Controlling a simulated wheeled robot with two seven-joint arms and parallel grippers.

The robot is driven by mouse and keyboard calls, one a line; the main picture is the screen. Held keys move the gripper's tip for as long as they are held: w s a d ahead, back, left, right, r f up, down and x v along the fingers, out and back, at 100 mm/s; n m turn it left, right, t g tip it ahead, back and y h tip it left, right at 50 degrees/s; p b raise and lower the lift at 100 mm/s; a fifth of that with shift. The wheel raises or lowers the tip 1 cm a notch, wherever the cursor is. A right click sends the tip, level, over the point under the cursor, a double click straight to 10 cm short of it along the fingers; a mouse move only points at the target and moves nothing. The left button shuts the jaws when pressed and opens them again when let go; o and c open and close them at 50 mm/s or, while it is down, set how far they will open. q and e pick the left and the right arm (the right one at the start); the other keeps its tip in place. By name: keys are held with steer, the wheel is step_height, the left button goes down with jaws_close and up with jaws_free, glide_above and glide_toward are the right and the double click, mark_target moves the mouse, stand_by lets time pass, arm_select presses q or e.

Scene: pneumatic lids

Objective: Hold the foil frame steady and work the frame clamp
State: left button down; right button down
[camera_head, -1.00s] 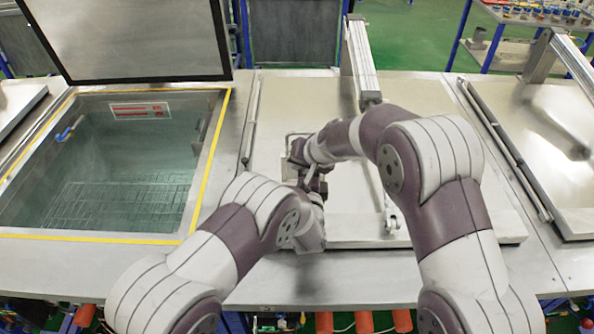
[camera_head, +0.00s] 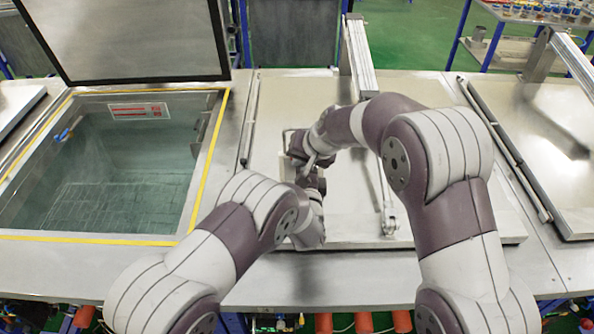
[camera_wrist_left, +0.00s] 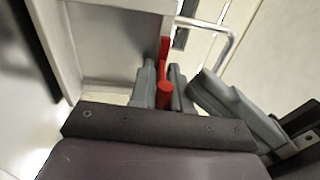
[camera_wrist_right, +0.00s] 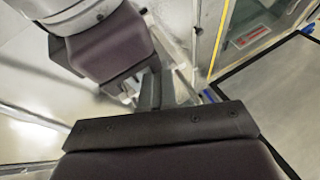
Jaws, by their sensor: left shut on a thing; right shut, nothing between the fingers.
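A pale-edged grey panel, seemingly the foil frame (camera_wrist_left: 108,48), stands at the upper left of the left wrist view. A red lever, seemingly part of the frame clamp (camera_wrist_left: 164,92), is beside its lower right edge. My left gripper (camera_wrist_left: 163,82) is shut on the red lever. My right gripper (camera_wrist_right: 150,88) is shut and empty; its grey fingers also show close to the right of the left fingers in the left wrist view (camera_wrist_left: 235,105). In the head view both grippers meet over the middle lid, where the arms mostly hide the frame and clamp.
A metal wire handle (camera_wrist_left: 222,28) is close beside the frame. An open water tank (camera_head: 205,200) with a yellow rim is at the left, its lid (camera_head: 140,40) raised. The middle lid (camera_head: 350,215) is shut, with a metal post (camera_head: 360,60) behind.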

arm_select(q)
steer(key=shift+a+f, duration=0.3)
arm_select(e)
steer(key=shift+w+d+r, duration=0.15)
arm_select(q)
steer(key=c, duration=1)
jaws_free()
arm_select(e)
steer(key=shift+w+r, duration=0.1)
arm_select(q)
steer(key=shift+s+d, duration=0.1)
steer(key=shift+s, duration=0.05)
